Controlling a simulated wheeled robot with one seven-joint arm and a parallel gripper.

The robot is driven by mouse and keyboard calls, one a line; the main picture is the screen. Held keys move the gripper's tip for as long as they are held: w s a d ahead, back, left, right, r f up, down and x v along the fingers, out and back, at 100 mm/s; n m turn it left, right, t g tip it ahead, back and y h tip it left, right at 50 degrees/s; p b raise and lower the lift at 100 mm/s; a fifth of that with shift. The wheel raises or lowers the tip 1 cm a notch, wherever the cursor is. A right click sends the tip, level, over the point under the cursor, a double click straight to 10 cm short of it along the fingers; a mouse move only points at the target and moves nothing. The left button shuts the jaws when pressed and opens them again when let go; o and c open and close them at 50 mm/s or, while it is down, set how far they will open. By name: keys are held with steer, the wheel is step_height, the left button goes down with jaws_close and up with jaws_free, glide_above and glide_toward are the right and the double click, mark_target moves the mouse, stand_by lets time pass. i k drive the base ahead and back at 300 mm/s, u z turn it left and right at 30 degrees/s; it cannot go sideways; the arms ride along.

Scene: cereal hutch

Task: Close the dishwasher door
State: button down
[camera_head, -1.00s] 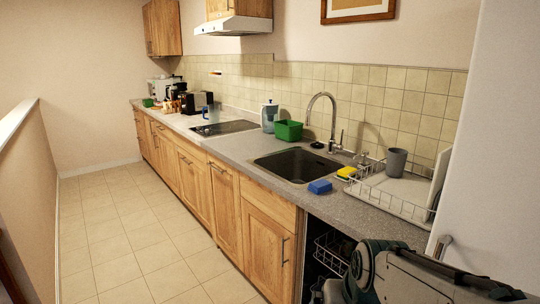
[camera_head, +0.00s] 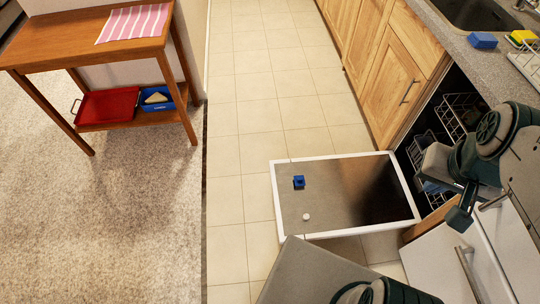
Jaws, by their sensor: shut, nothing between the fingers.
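The dishwasher door (camera_head: 345,200) is down, lying roughly level above the tiled floor, with its inner face up. It has a white rim, a blue fitting (camera_head: 299,182) and a small white round spot. The dark dishwasher opening (camera_head: 445,125) is to its right, with wire racks (camera_head: 458,115) inside. Parts of my arm show at the right and at the bottom; they cover some of the opening and the door's near side. I cannot make out my gripper's fingers in the current view.
A wooden side table (camera_head: 90,45) with a striped cloth, a red tray (camera_head: 107,106) and a blue box (camera_head: 158,98) stands at the upper left. Wooden cabinets (camera_head: 385,60) line the right. The tiled floor (camera_head: 245,130) left of the door is clear.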

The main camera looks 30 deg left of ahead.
mark_target(342, 195)
steer(key=u, duration=0.45)
steer(key=k, duration=1.15)
steer(key=u, duration=1.05)
steer(key=i, duration=1.15)
steer(key=z, duration=0.7)
steer(key=i, duration=0.4)
steer(key=z, duration=0.5)
